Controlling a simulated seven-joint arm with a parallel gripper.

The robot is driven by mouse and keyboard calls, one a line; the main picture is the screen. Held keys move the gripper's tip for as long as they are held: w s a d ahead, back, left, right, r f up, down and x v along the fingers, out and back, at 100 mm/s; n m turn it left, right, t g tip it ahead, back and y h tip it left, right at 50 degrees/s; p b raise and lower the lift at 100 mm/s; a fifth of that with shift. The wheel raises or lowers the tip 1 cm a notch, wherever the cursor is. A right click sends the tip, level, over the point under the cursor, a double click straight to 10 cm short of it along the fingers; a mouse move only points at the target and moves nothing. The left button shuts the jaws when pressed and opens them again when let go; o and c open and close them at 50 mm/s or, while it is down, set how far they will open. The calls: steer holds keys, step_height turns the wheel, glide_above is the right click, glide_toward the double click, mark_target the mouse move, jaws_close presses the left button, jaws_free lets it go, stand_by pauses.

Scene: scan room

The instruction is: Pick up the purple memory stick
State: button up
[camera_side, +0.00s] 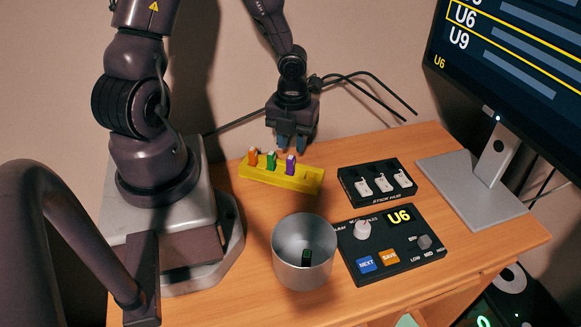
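The purple memory stick (290,164) stands upright in a yellow holder (309,181), to the right of a green stick (271,159) and an orange stick (253,157). My gripper (292,143) points down just above and behind the purple stick. Its fingers look apart with nothing visible between them. A small gap seems to show between the fingertips and the stick, but depth is hard to judge.
A metal cup (285,263) with a dark item inside stands in front of the holder. To the right are a black stick hub (350,186), a control box (399,271) with buttons and knobs, and a monitor (515,70). Bare wood shows around the holder.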

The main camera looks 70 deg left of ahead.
mark_target(290, 157)
steer(key=f, duration=0.3)
steer(key=shift+s+d+f, duration=0.1)
steer(key=shift+s+f, duration=0.1)
steer(key=shift+f, duration=0.9)
jaws_close()
